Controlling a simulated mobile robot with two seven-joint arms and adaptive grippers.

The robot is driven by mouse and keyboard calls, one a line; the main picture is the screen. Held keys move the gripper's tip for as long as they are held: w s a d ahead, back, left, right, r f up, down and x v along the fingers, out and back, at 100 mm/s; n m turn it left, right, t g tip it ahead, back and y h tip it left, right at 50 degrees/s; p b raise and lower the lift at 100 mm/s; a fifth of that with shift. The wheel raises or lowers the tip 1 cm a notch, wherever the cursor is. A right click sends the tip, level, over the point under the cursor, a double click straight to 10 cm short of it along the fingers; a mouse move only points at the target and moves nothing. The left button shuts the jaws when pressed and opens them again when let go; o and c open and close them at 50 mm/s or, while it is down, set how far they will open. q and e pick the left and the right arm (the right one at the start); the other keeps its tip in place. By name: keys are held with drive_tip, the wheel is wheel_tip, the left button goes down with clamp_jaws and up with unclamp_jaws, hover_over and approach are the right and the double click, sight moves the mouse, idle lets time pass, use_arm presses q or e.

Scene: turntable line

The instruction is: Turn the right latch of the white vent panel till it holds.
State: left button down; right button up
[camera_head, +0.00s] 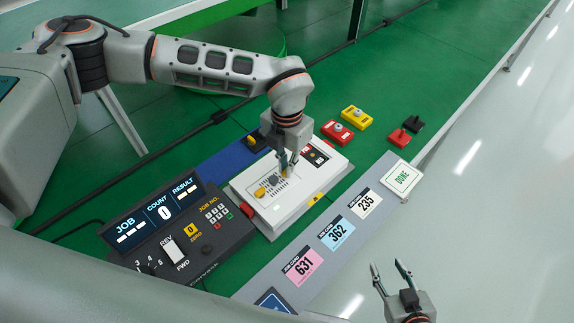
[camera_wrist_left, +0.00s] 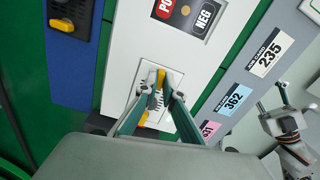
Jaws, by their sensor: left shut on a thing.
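The white vent panel (camera_head: 279,190) has dark slots and lies on top of a white housing (camera_head: 302,206) in the middle of the bench. Its right latch (camera_wrist_left: 161,77) is yellow and sits at the end nearer the POS/NEG label. My left gripper (camera_head: 285,165) comes down from above and is shut on this latch; its fingers partly hide it in the head view. The left latch (camera_head: 260,192), also yellow, is at the panel's other end and free. In the left wrist view my fingers (camera_wrist_left: 160,92) cover part of the slots. My right gripper (camera_head: 390,268) is open and empty, away from the bench.
A dark control console (camera_head: 190,235) stands left of the housing. Red and yellow button boxes (camera_head: 337,133) are behind it. A grey strip in front carries job cards (camera_head: 334,231) and a DONE plate (camera_head: 402,178). The pale floor at right is clear.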

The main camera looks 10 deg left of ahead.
use_arm(q)
drive_tip(key=shift+m, duration=0.6)
drive_tip(key=c, duration=2.4)
unclamp_jaws()
drive_tip(key=shift+c, duration=0.2)
wheel_tip(320, 180, up, 12)
drive_tip(key=shift+s, duration=0.1)
